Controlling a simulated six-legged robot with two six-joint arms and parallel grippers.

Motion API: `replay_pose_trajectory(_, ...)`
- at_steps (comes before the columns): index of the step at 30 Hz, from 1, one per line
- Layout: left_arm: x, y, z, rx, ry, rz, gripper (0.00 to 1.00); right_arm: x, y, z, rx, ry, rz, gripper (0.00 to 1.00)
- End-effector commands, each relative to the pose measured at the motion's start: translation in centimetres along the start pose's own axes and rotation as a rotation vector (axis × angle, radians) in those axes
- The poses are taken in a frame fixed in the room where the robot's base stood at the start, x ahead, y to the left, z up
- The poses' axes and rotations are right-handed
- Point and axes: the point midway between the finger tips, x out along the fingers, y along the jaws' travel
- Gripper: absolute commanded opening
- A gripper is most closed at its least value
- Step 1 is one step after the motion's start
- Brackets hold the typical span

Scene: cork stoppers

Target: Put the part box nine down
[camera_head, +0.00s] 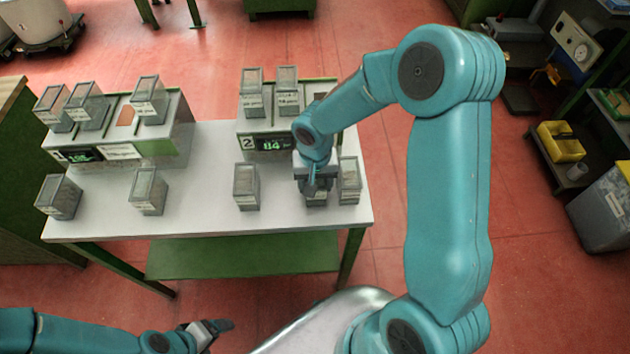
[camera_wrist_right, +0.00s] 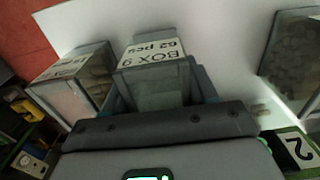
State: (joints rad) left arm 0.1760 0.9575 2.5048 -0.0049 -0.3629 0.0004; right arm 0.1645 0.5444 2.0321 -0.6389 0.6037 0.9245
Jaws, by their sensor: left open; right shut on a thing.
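The part box nine is a small grey box with a clear front and a white label reading "BOX 9 62 pcs" (camera_wrist_right: 155,52) in the right wrist view. In the head view box nine (camera_head: 316,199) is mostly hidden under my right gripper (camera_head: 316,184), at the front right of the white table. My right gripper is shut on it, with a finger on each side. I cannot tell whether its base touches the table. My left gripper (camera_head: 212,328) is open and empty, low in front of the table.
Close beside box nine stands a similar box (camera_head: 349,182) on its right and another (camera_head: 246,187) farther to its left. Station 2 (camera_head: 270,144), its display reading 84, stands behind with boxes on top. Station 1 (camera_head: 120,152) is at the left. The table's front edge (camera_head: 210,234) is near.

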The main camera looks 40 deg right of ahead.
Motion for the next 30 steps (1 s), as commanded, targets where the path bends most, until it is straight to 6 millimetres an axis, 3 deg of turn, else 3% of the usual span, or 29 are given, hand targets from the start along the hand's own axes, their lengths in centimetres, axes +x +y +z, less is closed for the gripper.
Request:
replay_pose_trajectory(13, 0.6, -0.2, 0.0, 0.0, 0.0, 0.0, 0.83, 0.7, -0.1, -0.1, 0.0, 0.002, -0.001, 0.26)
replay_pose_trajectory(14, 0.5, -0.2, 0.0, 0.0, 0.0, 0.0, 0.83, 0.6, -0.1, -0.1, 0.0, 0.002, -0.001, 0.64)
replay_pose_trajectory(15, 0.4, -0.1, 0.0, 0.0, 0.0, 0.0, 0.83, 0.5, -0.1, -0.1, 0.0, 0.002, -0.001, 0.77)
replay_pose_trajectory(16, 0.4, -0.1, 0.0, 0.0, 0.0, 0.0, 0.83, 0.5, -0.1, -0.1, 0.0, 0.002, -0.001, 0.83)
replay_pose_trajectory(25, 0.2, -0.1, 0.0, 0.0, 0.0, 0.0, 0.83, 0.3, -0.1, -0.1, 0.0, 0.002, -0.001, 0.83)
replay_pose_trajectory(30, -0.1, 0.0, 0.0, 0.0, 0.0, 0.0, 0.83, -1.6, -0.1, -0.2, 0.001, 0.008, -0.002, 0.83)
